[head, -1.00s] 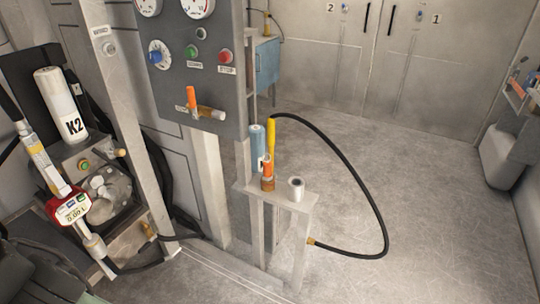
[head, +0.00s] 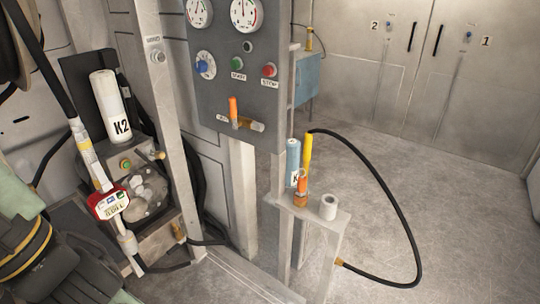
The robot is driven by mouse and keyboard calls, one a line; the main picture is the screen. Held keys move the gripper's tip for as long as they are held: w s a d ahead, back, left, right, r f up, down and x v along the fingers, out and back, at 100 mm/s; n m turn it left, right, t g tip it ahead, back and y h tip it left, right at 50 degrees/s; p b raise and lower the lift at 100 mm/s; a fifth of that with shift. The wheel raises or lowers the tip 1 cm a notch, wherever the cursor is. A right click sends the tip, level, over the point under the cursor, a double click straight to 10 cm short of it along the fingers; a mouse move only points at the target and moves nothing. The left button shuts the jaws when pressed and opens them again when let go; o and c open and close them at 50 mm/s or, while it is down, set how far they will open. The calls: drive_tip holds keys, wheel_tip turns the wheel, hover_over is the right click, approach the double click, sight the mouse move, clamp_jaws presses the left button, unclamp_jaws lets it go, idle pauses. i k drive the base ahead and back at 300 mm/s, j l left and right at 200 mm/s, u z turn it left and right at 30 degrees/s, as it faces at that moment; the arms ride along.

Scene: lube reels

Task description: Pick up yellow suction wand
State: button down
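The yellow suction wand (head: 307,152) stands upright at the back of a small grey stand (head: 318,222), right of the control panel. A black hose (head: 385,190) leaves its top, arcs right and down, and returns to a brass fitting low on the stand. A blue cylinder (head: 292,160) stands close to its left. An orange-topped item (head: 301,185) is in front and hides the wand's lower end. What looks like part of my arm shows at the lower left, far from the wand. I cannot make out my gripper's fingers.
A white cup-like cylinder (head: 328,207) stands on the stand's right end. The control panel (head: 240,110) with an orange lever and its post rise left of the stand. A white K2 bottle (head: 110,105) and a red meter (head: 110,203) are at left. Floor at right is clear.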

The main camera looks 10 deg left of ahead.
sight(307, 143)
drive_tip(key=i+l+u, duration=0.1)
drive_tip(key=i+l, duration=0.15)
drive_tip(key=l, duration=0.15)
drive_tip(key=i+l+u, duration=0.15)
drive_tip(key=l, duration=0.25)
drive_tip(key=i+l+u, duration=0.1)
drive_tip(key=i+l, duration=0.15)
drive_tip(key=l, duration=0.15)
drive_tip(key=i+l+u, duration=0.15)
drive_tip(key=l, duration=0.3)
drive_tip(key=i+l+u, duration=0.1)
drive_tip(key=l, duration=0.35)
drive_tip(key=i+l+u, duration=0.1)
drive_tip(key=l, duration=0.35)
drive_tip(key=i+l+u, duration=0.15)
drive_tip(key=l, duration=0.35)
drive_tip(key=i+l+u, duration=0.1)
drive_tip(key=l, duration=0.4)
drive_tip(key=i, duration=0.1)
